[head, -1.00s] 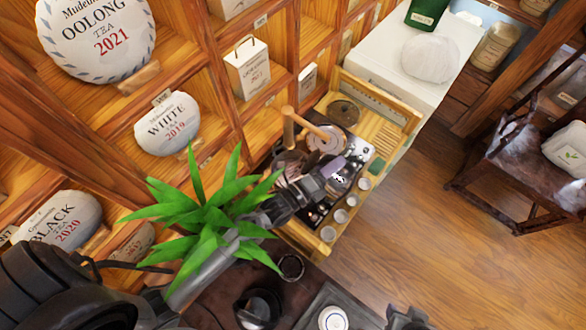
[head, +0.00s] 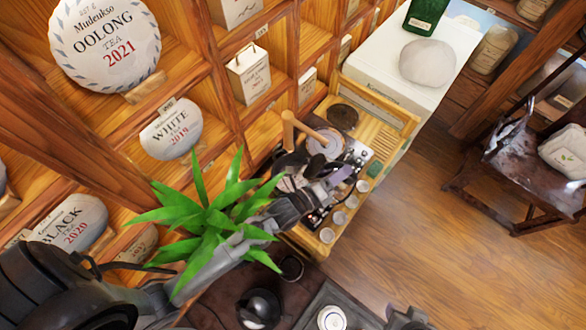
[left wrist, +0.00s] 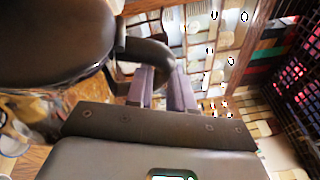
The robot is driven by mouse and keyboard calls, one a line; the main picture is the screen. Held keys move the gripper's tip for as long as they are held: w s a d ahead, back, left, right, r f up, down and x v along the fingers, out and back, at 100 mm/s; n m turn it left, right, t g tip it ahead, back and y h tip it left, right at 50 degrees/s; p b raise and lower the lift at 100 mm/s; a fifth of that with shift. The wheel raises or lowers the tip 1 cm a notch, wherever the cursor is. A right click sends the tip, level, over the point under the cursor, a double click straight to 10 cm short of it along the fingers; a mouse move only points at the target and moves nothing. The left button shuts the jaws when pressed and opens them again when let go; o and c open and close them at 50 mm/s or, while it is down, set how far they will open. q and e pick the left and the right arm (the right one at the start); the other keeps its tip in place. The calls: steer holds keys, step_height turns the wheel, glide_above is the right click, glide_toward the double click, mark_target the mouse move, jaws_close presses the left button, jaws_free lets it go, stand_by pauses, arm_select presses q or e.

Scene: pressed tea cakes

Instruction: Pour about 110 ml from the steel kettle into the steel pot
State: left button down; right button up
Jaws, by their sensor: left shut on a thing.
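The steel kettle (left wrist: 60,35) is large and dark in the left wrist view, at the upper left. My left gripper (left wrist: 162,92) is shut on its curved dark handle. In the head view my left gripper (head: 334,178) is over the bamboo tea cart, and the kettle is hard to make out among the dark, shiny parts there. A round, pale-topped vessel (head: 326,146) with wooden handles stands just beyond the gripper and looks like the steel pot. The spout and any stream cannot be made out. A dark part that looks like my right gripper (head: 408,319) shows at the bottom edge.
Several small cups (head: 338,218) line the cart's right side. A green plant (head: 208,218) overlaps my left arm. Shelves with tea cakes (head: 172,130) stand at left. A white cabinet (head: 440,85) is behind the cart. Open floor (head: 430,240) lies to the right.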

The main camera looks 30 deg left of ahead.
mark_target(352, 177)
arm_select(q)
steer(key=shift+d+r+m, duration=0.1)
steer(key=shift+d+m, duration=0.15)
steer(key=shift+m, duration=0.05)
steer(key=shift+w+d+r+m+g+p, duration=0.1)
steer(key=shift+d+m+g+p, duration=0.25)
steer(key=shift+p, duration=0.35)
steer(key=shift+w+d+f+m+p, duration=0.1)
steer(key=shift+d+f+m+p, duration=0.2)
steer(key=shift+d+m+p, duration=0.25)
steer(key=shift+d+f+g+y, duration=0.25)
steer(key=shift+d+f+y, duration=0.05)
steer(key=shift+f+y, duration=0.1)
arm_select(e)
step_height(352, 177, up, 3)
steer(key=shift+d+r, duration=0.1)
steer(key=shift+r, duration=0.05)
arm_select(q)
steer(key=shift+r, duration=0.15)
